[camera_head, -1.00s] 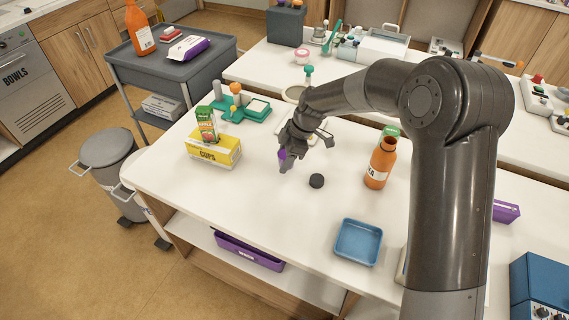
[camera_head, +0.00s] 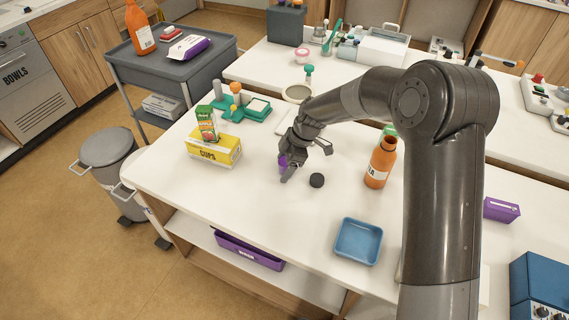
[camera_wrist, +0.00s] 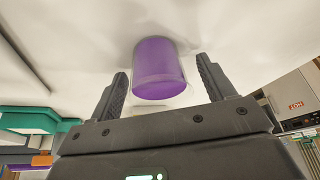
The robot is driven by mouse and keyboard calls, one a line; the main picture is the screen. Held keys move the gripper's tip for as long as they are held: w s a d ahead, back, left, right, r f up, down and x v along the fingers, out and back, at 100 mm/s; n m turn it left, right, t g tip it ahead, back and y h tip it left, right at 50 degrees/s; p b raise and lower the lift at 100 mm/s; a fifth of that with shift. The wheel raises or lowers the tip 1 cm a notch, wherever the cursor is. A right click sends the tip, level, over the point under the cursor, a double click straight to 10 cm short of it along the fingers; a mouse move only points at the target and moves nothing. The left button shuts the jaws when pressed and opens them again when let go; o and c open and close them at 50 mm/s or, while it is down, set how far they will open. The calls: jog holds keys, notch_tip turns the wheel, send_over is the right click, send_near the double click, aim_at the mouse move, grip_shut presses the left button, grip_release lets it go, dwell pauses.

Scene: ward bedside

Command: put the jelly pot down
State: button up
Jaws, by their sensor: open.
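The jelly pot (camera_wrist: 158,70) is a small purple cup with a clear rim, standing on the white table. In the wrist view it is between and just beyond the two open fingers of my gripper (camera_wrist: 162,88), with gaps on both sides. In the head view the purple pot (camera_head: 283,160) shows beside my gripper (camera_head: 290,172), partly hidden by it. The white table (camera_head: 250,200) carries it.
A dark round puck (camera_head: 317,180) lies close to the right of my gripper. A yellow box (camera_head: 213,150) stands left, an orange bottle (camera_head: 380,163) right, and a blue tray (camera_head: 358,241) in front. The table's front left is clear.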

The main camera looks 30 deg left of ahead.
jog(key=shift+r, duration=0.1)
jog(key=v, duration=1.2)
jog(key=shift+r, duration=0.15)
jog(key=s+d+r+m+t+h, duration=0.1)
jog(key=s+d+r+m+t, duration=0.15)
jog(key=d+r+m, duration=0.65)
jog(key=s+d+r+m+t+h, duration=0.15)
jog(key=s+d+r, duration=0.25)
jog(key=d, duration=0.9)
jog(key=s+d+r+m+t+h, duration=0.1)
jog(key=s+d+m+t, duration=0.3)
jog(key=s+d+m, duration=1)
jog(key=s+d+r, duration=0.1)
jog(key=s+d, duration=0.1)
jog(key=shift+s+d, duration=0.25)
jog(key=shift+h, duration=0.25)
